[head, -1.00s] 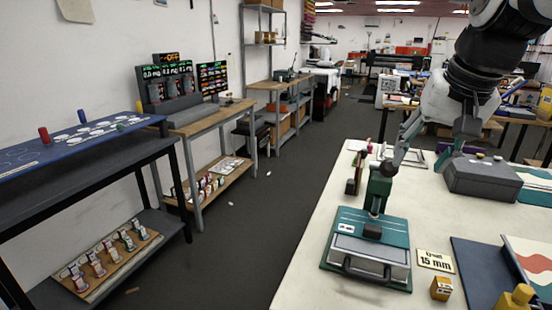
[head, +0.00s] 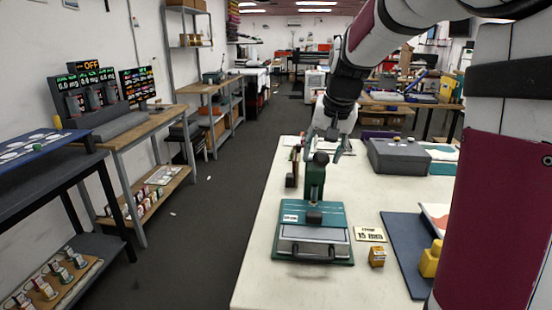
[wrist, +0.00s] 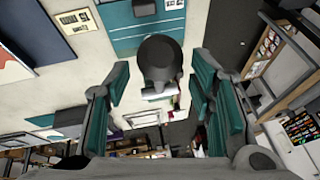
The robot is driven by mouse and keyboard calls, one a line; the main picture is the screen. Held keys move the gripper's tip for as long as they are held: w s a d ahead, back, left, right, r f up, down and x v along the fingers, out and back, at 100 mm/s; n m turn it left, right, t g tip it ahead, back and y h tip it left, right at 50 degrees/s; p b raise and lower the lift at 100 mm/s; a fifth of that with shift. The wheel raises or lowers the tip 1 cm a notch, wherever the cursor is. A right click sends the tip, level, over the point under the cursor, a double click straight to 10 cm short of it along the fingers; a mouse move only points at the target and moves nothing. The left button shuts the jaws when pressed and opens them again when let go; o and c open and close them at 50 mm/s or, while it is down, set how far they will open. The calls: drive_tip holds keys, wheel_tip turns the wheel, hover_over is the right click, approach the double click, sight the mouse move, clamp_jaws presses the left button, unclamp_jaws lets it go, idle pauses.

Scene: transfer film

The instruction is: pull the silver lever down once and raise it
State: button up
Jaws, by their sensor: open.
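A teal press (head: 316,180) stands on the white table, with a green upright and a silver plate with a dark handle on its base. A dark round knob (head: 320,158) shows at the top of the upright. My gripper (head: 326,146) is at the height of the knob, pointing down. In the wrist view my gripper (wrist: 158,92) is open, its two teal-padded fingers on either side of the dark knob (wrist: 160,58), with gaps visible. The teal base (wrist: 145,25) shows beyond the knob.
A grey box (head: 398,156) stands behind at the right. A workbench (head: 150,125) stands at the left wall.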

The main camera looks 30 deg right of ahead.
drive_tip(key=shift+x, duration=1.75)
clamp_jaws()
